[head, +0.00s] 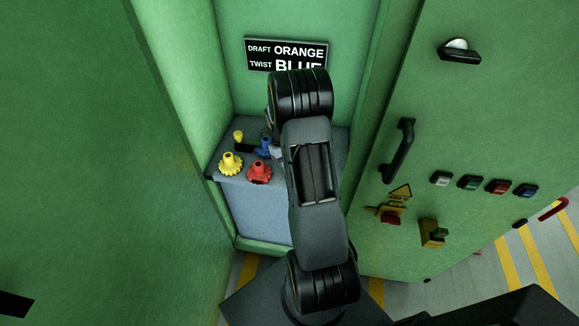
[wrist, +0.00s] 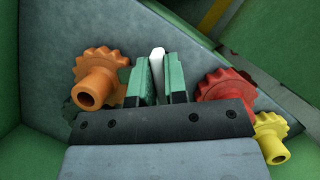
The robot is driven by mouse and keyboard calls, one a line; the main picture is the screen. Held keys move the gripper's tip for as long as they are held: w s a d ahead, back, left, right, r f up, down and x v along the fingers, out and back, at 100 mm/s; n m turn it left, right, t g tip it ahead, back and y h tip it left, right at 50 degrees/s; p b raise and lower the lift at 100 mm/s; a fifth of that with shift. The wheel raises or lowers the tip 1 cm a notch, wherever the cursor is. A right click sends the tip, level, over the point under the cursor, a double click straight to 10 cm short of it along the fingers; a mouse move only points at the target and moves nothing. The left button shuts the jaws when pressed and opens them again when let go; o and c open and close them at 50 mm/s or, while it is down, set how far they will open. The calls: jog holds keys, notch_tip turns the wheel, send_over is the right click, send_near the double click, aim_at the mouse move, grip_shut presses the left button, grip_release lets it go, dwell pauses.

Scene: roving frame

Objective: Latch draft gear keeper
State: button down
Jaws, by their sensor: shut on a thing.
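In the wrist view my gripper (wrist: 158,78) has its two green-faced fingers closed on a slim white upright piece (wrist: 157,58), whose tip shows between them. I cannot tell if it is the draft gear keeper. An orange toothed gear knob (wrist: 102,66) stands left of the fingers and a red one (wrist: 228,92) right of them. The red knob also shows in the head view (head: 260,173). The black sign (head: 287,55) reads "DRAFT ORANGE" and "TWIST BLUE". My arm hides the orange knob and most of the gripper in the head view.
A yellow gear knob (head: 230,164), a blue part (head: 265,147) and a yellow-topped post (head: 239,136) stand on the grey shelf (head: 228,181) inside a green recess. The right panel carries a black handle (head: 399,150), several buttons and a red switch (head: 390,215).

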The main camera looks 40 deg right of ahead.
jog(key=shift+n+h, duration=0.3)
jog(key=shift+n, duration=0.4)
jog(key=c, duration=1.1)
grip_release()
jog(key=shift+c, duration=0.2)
jog(key=b+v, duration=0.1)
jog(key=v, duration=1.3)
jog(key=shift+f, duration=0.1)
